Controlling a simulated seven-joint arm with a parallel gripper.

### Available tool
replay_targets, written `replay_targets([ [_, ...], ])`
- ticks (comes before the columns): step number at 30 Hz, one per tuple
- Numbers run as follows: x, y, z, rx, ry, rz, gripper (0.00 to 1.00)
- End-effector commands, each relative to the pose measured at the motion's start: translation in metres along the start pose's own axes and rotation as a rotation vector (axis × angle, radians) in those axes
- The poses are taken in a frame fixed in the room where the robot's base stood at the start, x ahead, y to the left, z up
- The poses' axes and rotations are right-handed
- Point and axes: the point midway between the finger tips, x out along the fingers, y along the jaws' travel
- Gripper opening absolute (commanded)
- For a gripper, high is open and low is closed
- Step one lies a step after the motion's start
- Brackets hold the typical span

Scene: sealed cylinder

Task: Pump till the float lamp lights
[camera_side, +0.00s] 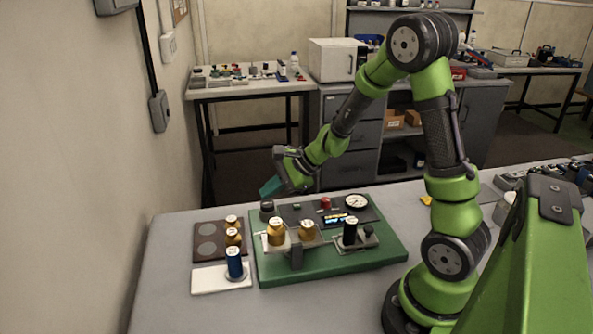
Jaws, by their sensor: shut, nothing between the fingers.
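A green board (330,268) lies on the grey table and carries the apparatus. On it stand a large brass cylinder (276,232), a smaller brass one (307,230) and a black cylinder (350,231) beside a small dark knob (368,231). A dark panel at its back holds a round white gauge (356,202), a red part (325,203) and a small coloured strip (338,218). I cannot tell which part is the float lamp or whether it is lit. My gripper (270,187) is shut and empty, above the board's back left corner, near a dark round knob (267,207).
Left of the board, a brown tray (207,254) has grey round spots and two small brass weights (233,237). A blue cylinder (234,262) stands on a white plate (208,281). The wall is close on the left; the front table is clear.

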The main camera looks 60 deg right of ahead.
Motion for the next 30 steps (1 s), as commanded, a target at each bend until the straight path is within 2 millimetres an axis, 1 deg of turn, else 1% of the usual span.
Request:
replay_targets([
  [23, 0.0002, 0.0002, -0.0002, 0.0, 0.0, 0.0, 0.0],
  [30, 0.0052, 0.0041, -0.0041, 0.002, 0.001, 0.002, 0.0],
])
